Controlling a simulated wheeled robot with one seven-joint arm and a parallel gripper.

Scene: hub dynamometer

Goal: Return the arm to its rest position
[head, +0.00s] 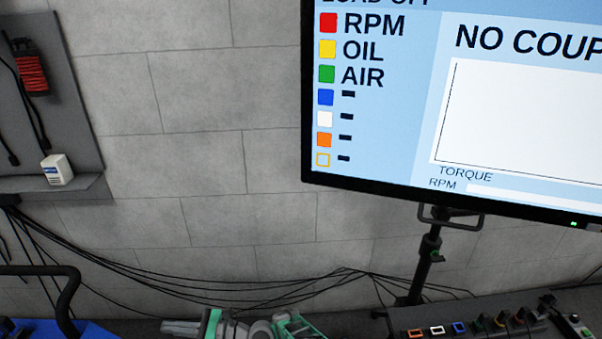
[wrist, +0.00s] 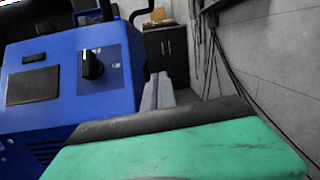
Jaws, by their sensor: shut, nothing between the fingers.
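My gripper (head: 184,327) shows at the bottom edge of the head view, with grey fingers pointing left and green and grey arm parts beside it. Its fingers (wrist: 157,92) also show in the wrist view, closed together with nothing between them, beyond a green and black housing. They are in front of the grey wall, apart from other things as far as I can see. Most of my arm is outside the head view.
A blue machine (wrist: 70,85) with a black knob stands close at left in the wrist view. A monitor (head: 455,100) on a black stand (head: 428,260) is above a control panel (head: 490,325). Loose cables (head: 200,285) run along the wall. A dark cabinet (wrist: 167,50) stands farther back.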

